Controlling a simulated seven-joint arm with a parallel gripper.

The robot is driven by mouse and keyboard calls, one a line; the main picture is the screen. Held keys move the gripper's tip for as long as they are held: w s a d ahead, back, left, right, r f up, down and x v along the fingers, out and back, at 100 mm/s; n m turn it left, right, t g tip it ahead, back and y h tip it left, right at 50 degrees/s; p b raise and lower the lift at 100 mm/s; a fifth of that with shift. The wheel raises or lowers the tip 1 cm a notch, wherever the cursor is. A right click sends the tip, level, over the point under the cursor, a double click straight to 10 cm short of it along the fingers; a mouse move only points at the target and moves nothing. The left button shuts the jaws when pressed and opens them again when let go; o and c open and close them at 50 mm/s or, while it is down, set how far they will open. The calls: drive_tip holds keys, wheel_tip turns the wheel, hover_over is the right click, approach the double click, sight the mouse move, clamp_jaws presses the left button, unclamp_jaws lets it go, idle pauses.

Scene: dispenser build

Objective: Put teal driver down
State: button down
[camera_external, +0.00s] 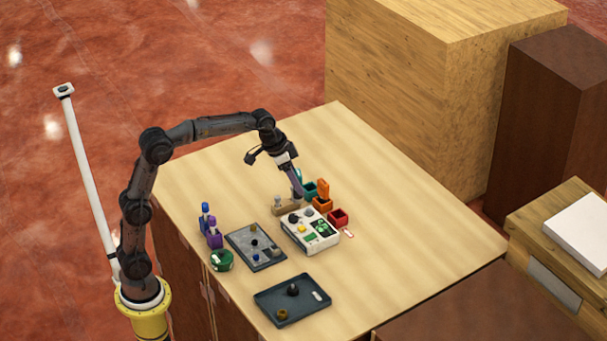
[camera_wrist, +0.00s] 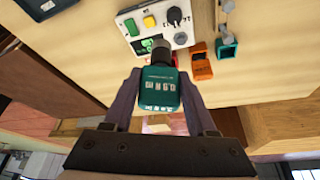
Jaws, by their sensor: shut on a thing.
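My gripper (camera_external: 298,191) is shut on the teal driver (camera_wrist: 160,89), whose teal body sits between the two fingers in the wrist view (camera_wrist: 160,98). The driver's dark nose points toward the white panel box (camera_wrist: 155,24); I cannot tell whether it touches anything. In the external view my gripper hangs over the far side of that box (camera_external: 305,236), beside the teal holder (camera_external: 310,190). The teal holder also shows in the wrist view (camera_wrist: 227,48), right of the driver. The driver is mostly hidden by the fingers in the external view.
An orange driver (camera_external: 323,187) stands in an orange holder (camera_external: 322,204), near a red holder (camera_external: 337,217). A wooden block (camera_external: 284,209) is close by. Blue (camera_external: 205,212) and purple (camera_external: 214,234) drivers stand left. A dark tray (camera_external: 300,309) lies in front; the table's right side is clear.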

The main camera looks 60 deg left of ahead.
drive_tip(key=w+f, duration=0.2)
drive_tip(key=w, duration=0.1)
drive_tip(key=w+d+f, duration=0.1)
drive_tip(key=w+f, duration=0.2)
drive_tip(key=w, duration=0.1)
drive_tip(key=w+f, duration=0.2)
drive_tip(key=w, duration=0.2)
drive_tip(key=shift+w+d+f, duration=0.2)
drive_tip(key=shift+d+f, duration=0.2)
drive_tip(key=shift+a+x, duration=0.15)
drive_tip(key=shift+x, duration=1.05)
drive_tip(key=shift+a+x, duration=0.1)
drive_tip(key=shift+x, duration=1.05)
drive_tip(key=shift+s+f, duration=0.2)
drive_tip(key=shift+f, duration=0.05)
drive_tip(key=shift+c, duration=1)
unclamp_jaws()
drive_tip(key=shift+f, duration=0.1)
